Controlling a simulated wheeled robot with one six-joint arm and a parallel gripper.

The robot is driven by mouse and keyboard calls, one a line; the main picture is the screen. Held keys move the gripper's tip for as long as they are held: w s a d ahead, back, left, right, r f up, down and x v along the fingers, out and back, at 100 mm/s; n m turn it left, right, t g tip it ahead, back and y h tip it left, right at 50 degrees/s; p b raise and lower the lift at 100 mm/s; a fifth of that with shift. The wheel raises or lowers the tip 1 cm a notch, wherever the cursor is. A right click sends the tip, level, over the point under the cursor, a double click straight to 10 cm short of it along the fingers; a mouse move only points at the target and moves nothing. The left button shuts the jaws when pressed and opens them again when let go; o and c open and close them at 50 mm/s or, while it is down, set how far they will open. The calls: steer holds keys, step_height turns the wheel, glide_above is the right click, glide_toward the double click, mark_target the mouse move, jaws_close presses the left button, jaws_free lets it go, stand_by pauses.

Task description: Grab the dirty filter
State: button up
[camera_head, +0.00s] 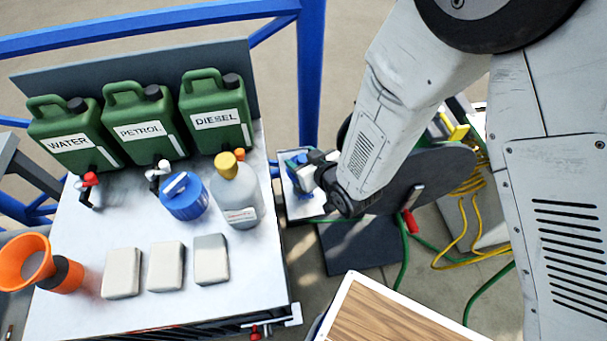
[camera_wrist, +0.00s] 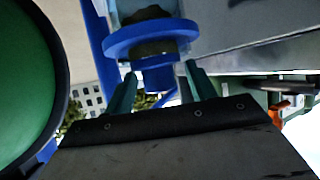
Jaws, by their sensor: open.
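What looks like the filter is a blue ringed part (camera_wrist: 152,40) with a dark centre, below a pale blue body in the wrist view. I cannot tell from its surface whether it is dirty. My gripper (camera_wrist: 160,82) is open, its two teal fingers on either side of the blue lower part, with no clear contact. In the head view my gripper (camera_head: 300,165) is beside a small white stand with blue parts (camera_head: 296,207), right of the table; my arm hides part of it.
The white table (camera_head: 70,235) holds green WATER, PETROL and DIESEL cans (camera_head: 138,127), a blue canister (camera_head: 183,197), a grey bottle (camera_head: 236,195), three pale blocks (camera_head: 166,266) and an orange funnel (camera_head: 27,262). A dark disc (camera_head: 425,180) and green and yellow hoses (camera_head: 462,225) lie right.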

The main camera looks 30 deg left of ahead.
jaws_close()
